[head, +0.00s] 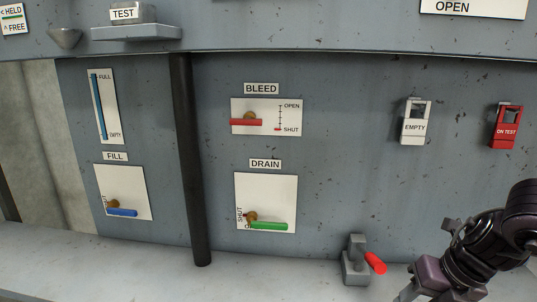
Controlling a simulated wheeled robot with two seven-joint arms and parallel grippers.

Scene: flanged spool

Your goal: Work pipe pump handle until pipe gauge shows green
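A small pump (355,268) with a grey base stands on the pale ledge at the bottom right of the head view. Its red handle (375,262) tilts down to the right. My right gripper (408,292) comes in from the lower right, just right of and below the red handle. It looks apart from the handle. Its fingers are partly cut off by the bottom edge, so I cannot tell whether it is open. My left gripper is not in view. I see no gauge with a green zone.
A grey panel carries a FILL valve with a blue lever (122,212), a BLEED valve with a red lever (246,122) and a DRAIN valve with a green lever (270,226). A blue level strip (98,106), a dark vertical pipe (190,160), an EMPTY tag (415,128) and an ON TEST tag (507,132) also show.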

